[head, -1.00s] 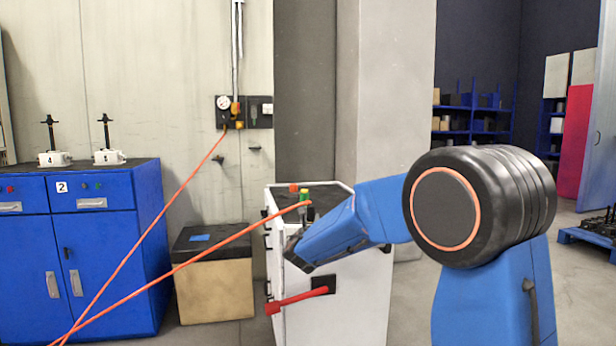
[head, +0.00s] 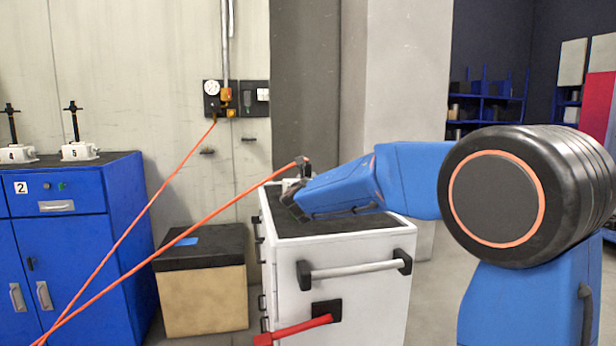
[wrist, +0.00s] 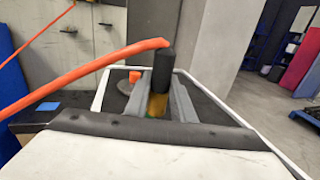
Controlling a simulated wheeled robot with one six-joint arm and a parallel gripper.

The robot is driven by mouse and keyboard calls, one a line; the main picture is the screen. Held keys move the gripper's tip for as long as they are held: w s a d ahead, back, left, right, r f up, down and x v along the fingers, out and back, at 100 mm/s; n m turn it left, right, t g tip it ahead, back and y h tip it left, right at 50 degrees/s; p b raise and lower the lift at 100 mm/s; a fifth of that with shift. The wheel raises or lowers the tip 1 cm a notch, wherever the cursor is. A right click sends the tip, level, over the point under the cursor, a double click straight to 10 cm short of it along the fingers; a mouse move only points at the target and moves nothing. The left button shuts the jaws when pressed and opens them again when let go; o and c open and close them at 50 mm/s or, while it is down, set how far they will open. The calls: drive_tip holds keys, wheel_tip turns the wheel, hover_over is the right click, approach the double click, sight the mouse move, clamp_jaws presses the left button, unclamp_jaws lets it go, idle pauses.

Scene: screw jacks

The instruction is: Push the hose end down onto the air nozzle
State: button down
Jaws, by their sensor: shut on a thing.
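The orange hose (head: 190,228) slants up from the lower left to its end. In the wrist view the hose (wrist: 85,80) bends into a black cylindrical hose end (wrist: 165,62). My gripper (wrist: 170,90) is shut on the hose end, with grey fingers on either side. A brass and green part (wrist: 157,105) shows low between the fingers; I cannot tell whether it belongs to the hose end or the nozzle. In the head view my gripper (head: 297,190) is over the far left part of the white cart. I cannot make out the air nozzle clearly.
The white cart (head: 340,265) has a dark top, a front bar handle and a red handle (head: 295,330). A small orange block (wrist: 134,77) sits beyond the fingers. Blue cabinets (head: 85,230) and a black-topped box (head: 205,290) stand left. A gauge panel (head: 235,97) is on the wall.

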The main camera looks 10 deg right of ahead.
drive_tip(key=shift+f, duration=2)
drive_tip(key=shift+s+f, duration=0.1)
drive_tip(key=shift+f, duration=1.55)
idle(0.8)
drive_tip(key=c, duration=1.4)
unclamp_jaws()
drive_tip(key=shift+c, duration=0.2)
drive_tip(key=v, duration=1.7)
drive_tip(key=s+d+f+m+g+h, duration=0.2)
drive_tip(key=s+d+f+m+g, duration=0.2)
drive_tip(key=s+d+m, duration=0.55)
drive_tip(key=s+d+f+m+g+h, duration=0.2)
drive_tip(key=s+d+f+m+g, duration=0.25)
drive_tip(key=s+d+m, duration=0.45)
drive_tip(key=s+d+f+m+g+y, duration=0.1)
drive_tip(key=s+f+m+g+y, duration=0.15)
drive_tip(key=s, duration=0.35)
drive_tip(key=s+f+m+g+y, duration=0.1)
drive_tip(key=s+f+m, duration=0.25)
drive_tip(key=s, duration=0.25)
drive_tip(key=s+a+f+m+y, duration=0.4)
drive_tip(key=s+a+m+y, duration=0.1)
drive_tip(key=s+a+m, duration=0.3)
drive_tip(key=shift+s+g, duration=0.3)
drive_tip(key=shift+s, duration=0.4)
